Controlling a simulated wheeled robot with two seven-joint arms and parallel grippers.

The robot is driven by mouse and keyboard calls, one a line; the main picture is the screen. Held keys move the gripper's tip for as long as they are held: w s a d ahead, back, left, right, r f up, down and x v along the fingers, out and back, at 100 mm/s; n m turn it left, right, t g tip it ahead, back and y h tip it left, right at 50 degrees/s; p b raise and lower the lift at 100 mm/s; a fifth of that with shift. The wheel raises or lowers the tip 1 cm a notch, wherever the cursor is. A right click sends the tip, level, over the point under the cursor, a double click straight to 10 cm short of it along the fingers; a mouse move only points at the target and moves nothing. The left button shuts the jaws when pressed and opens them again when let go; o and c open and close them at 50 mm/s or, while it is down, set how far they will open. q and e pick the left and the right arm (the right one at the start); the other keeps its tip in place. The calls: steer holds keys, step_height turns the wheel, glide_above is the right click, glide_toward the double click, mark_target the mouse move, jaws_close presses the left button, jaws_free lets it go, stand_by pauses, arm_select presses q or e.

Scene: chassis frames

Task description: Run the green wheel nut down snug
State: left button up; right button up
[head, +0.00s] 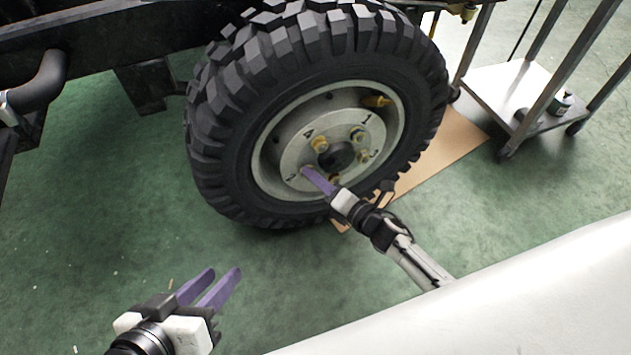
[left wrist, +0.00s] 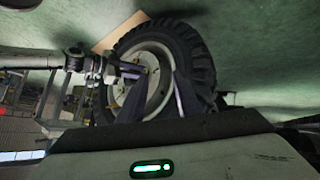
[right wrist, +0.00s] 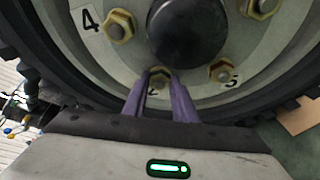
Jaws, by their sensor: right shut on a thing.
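The truck wheel (head: 300,180) has a pale hub plate (right wrist: 205,85) with several gold-olive nuts around a dark centre cap (right wrist: 187,32); none looks clearly green. My right gripper (head: 306,172) reaches the plate beside a number that looks like 2. In the right wrist view, its purple fingers (right wrist: 160,84) are shut on the lower nut (right wrist: 160,77), which is partly hidden between them. Other nuts (right wrist: 119,26) (right wrist: 221,72) sit on the plate. My left gripper (head: 224,274) is open and empty, low over the floor and well apart from the wheel.
A metal cart (head: 505,85) with a small container (head: 562,102) stands at the back right. Cardboard (head: 447,140) lies under the wheel. The dark chassis frame (head: 95,45) runs along the top left. Green floor (head: 110,200) is clear at left.

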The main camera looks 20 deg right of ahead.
arm_select(q)
steer(key=shift+d+r+b, duration=0.3)
steer(key=shift+d+r, duration=0.05)
steer(key=shift+r, duration=0.15)
arm_select(e)
steer(key=shift+d+f+m+y, duration=0.1)
steer(key=shift+m+y, duration=0.2)
steer(key=shift+m, duration=0.5)
steer(key=o, duration=0.8)
steer(key=shift+c, duration=0.2)
steer(key=shift+s, duration=0.1)
